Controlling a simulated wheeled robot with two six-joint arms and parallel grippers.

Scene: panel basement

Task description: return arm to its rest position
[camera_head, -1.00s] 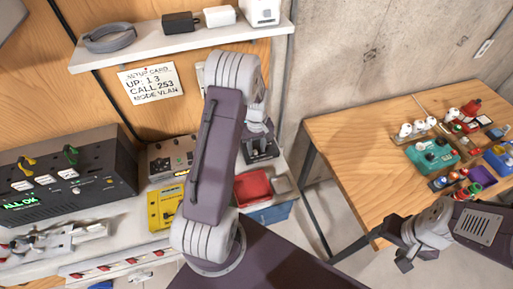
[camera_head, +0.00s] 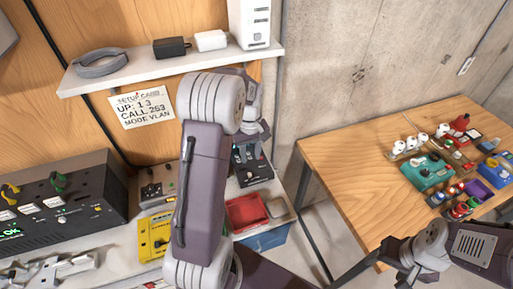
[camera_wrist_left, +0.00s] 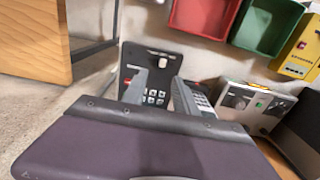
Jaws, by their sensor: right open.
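My left arm (camera_head: 203,190) rises through the middle of the head view, its elbow bent high over the bench. My left gripper is mostly hidden behind that arm there. In the left wrist view, the two fingers of my left gripper (camera_wrist_left: 164,92) stand apart with nothing held between them. A black keypad device (camera_wrist_left: 152,77) shows behind the fingers. My right gripper (camera_head: 398,258) is low at the right in the head view, open and empty, by the front edge of the wooden table (camera_head: 345,185).
A black switch panel (camera_head: 75,205), a yellow device (camera_head: 153,236) and a red bin (camera_head: 245,212) are on the bench. A shelf (camera_head: 140,72) hangs above, left of my arm. Several small parts and a teal box (camera_head: 428,173) crowd the table's right; its left part is clear.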

